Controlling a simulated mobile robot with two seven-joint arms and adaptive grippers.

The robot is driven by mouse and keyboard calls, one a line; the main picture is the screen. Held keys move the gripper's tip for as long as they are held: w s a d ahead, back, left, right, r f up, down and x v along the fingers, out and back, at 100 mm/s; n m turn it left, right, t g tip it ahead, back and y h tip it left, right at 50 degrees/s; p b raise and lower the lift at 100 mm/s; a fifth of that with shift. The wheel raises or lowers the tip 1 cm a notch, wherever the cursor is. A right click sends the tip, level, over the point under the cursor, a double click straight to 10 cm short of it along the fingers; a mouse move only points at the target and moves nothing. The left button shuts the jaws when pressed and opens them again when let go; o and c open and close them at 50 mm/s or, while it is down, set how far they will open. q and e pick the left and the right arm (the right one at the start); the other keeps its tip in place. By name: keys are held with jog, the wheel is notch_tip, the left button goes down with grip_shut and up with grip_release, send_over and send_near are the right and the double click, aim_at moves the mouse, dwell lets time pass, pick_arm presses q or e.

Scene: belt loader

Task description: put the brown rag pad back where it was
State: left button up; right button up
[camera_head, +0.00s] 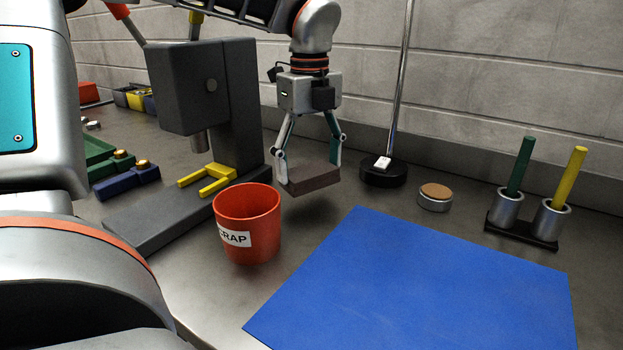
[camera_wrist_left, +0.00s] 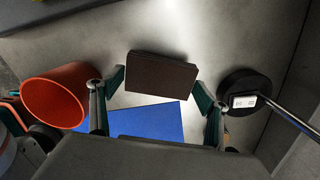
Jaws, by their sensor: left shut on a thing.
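The brown rag pad (camera_head: 312,180) is a flat dark brown block. My left gripper (camera_head: 308,170) is shut on it and holds it above the grey bench, behind and to the right of the red scrap bin in the head view. In the left wrist view the pad (camera_wrist_left: 160,75) sits between the two fingertips of my left gripper (camera_wrist_left: 160,82). A shadow lies on the bench below it, and the pad appears clear of the surface. My right gripper does not show.
The red bin (camera_head: 248,225) stands in front of the pad, beside a grey press (camera_head: 235,100). A black lamp base (camera_head: 383,174) and a round tin (camera_head: 435,197) are to the right. A blue mat (camera_head: 430,280) lies bare in front. A holder with two tubes (camera_head: 522,228) stands far right.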

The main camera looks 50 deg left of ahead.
aim_at(310, 170)
pick_arm(q)
notch_tip(310, 170, down, 3)
jog(key=shift+f, duration=0.35)
jog(key=o, duration=1)
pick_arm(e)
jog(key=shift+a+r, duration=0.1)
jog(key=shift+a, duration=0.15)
